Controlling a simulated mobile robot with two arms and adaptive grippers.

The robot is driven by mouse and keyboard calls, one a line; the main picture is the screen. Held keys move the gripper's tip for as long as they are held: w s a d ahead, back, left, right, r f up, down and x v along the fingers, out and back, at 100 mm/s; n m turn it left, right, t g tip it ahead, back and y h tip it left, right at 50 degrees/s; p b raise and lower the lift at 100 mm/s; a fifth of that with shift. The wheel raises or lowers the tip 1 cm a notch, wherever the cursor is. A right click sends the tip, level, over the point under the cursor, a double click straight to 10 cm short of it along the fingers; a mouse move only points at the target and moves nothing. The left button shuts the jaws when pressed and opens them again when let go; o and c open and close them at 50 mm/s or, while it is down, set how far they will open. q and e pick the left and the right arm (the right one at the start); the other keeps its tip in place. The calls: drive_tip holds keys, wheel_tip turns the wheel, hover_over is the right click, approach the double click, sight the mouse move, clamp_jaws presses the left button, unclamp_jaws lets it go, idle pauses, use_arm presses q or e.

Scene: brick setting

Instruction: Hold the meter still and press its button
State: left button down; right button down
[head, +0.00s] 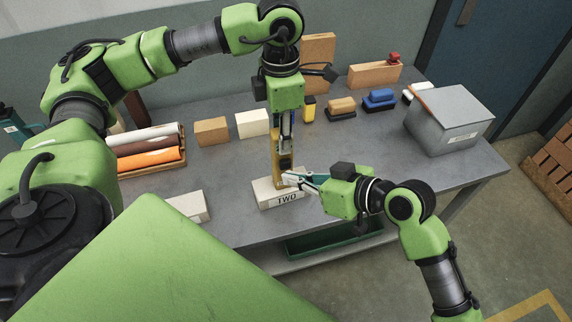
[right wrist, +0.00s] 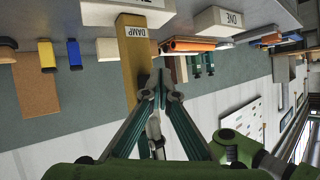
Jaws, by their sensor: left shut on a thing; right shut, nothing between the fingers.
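The meter is a tan-yellow upright bar (head: 276,167) that stands on a pale block labelled TWO (head: 268,195). In the right wrist view, which is upside down, the meter (right wrist: 132,62) bears the label DAMP. My left gripper (head: 285,148) comes down from above and is shut on the meter's upper part. My right gripper (head: 290,180) is shut and empty, its tips close to the meter's lower part; it also shows in the right wrist view (right wrist: 160,88). I cannot tell whether the tips touch the meter. I cannot make out the button.
A second pale block (head: 190,206) lies to the left, labelled ONE in the right wrist view (right wrist: 218,22).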

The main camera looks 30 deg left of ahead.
drive_tip(key=s+d, duration=0.3)
drive_tip(key=shift+s+d, duration=0.15)
drive_tip(key=shift+d, duration=0.25)
idle(0.3)
idle(0.5)
use_arm(q)
drive_tip(key=c, duration=1.6)
unclamp_jaws()
